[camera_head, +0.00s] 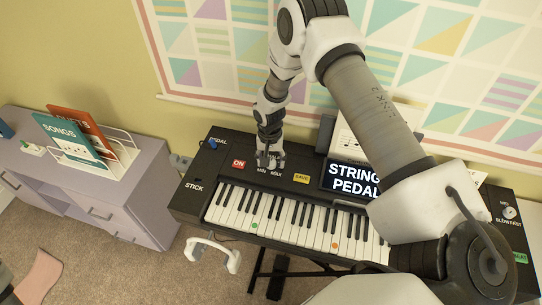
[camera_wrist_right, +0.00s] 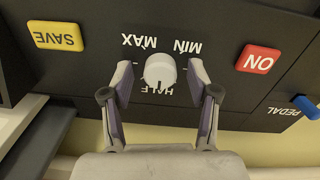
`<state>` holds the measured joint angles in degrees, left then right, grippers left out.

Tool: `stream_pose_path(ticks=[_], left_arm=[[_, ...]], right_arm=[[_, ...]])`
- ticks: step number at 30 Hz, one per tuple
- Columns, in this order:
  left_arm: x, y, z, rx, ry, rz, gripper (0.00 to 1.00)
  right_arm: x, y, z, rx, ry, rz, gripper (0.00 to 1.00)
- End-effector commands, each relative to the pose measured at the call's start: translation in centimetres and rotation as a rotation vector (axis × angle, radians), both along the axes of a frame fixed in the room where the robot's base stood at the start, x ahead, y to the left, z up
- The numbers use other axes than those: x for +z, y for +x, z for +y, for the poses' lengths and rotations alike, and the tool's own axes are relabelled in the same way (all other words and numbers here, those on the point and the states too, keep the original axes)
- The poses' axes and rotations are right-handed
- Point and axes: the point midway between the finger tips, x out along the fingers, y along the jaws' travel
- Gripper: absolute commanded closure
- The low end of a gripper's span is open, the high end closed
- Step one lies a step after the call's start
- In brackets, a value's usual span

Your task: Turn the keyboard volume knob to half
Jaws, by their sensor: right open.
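The black keyboard (camera_head: 196,196) stands against the wall in the head view. My right gripper (camera_head: 271,163) points down at its upper panel, between the red ON button and the yellow SAVE button. In the right wrist view the white volume knob (camera_wrist_right: 160,71) sits between the two fingers of my right gripper (camera_wrist_right: 159,68). The fingers are open, with a gap showing on each side of the knob. MAX, MIN and HALF labels surround the knob, upside down in this view. I cannot clearly tell where its pointer is. The gripper hides the knob in the head view. My left gripper does not show.
The red ON button (camera_wrist_right: 258,59), yellow SAVE button (camera_wrist_right: 57,36) and blue PEDAL part (camera_wrist_right: 305,107) are near the knob. A display (camera_head: 352,179) stands right of my gripper. A lilac cabinet (camera_head: 95,190) with a book rack is at left.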

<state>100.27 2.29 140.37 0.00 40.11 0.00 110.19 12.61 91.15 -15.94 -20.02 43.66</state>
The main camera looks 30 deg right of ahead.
Motion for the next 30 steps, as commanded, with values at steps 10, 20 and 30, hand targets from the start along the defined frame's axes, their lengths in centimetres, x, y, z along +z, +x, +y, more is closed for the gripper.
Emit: stream_pose_path(ticks=[10, 20, 30], left_arm=[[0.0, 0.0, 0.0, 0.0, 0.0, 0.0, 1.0], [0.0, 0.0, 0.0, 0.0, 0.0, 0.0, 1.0], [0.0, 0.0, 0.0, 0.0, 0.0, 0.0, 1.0]], right_arm=[[6.7, 0.3, 0.1, 0.0, 0.0, -0.005, 0.4], [11.8, 0.2, 0.2, 0.0, 0.0, 0.001, 0.4], [11.9, 0.2, 0.2, 0.0, 0.0, 0.001, 0.4]])
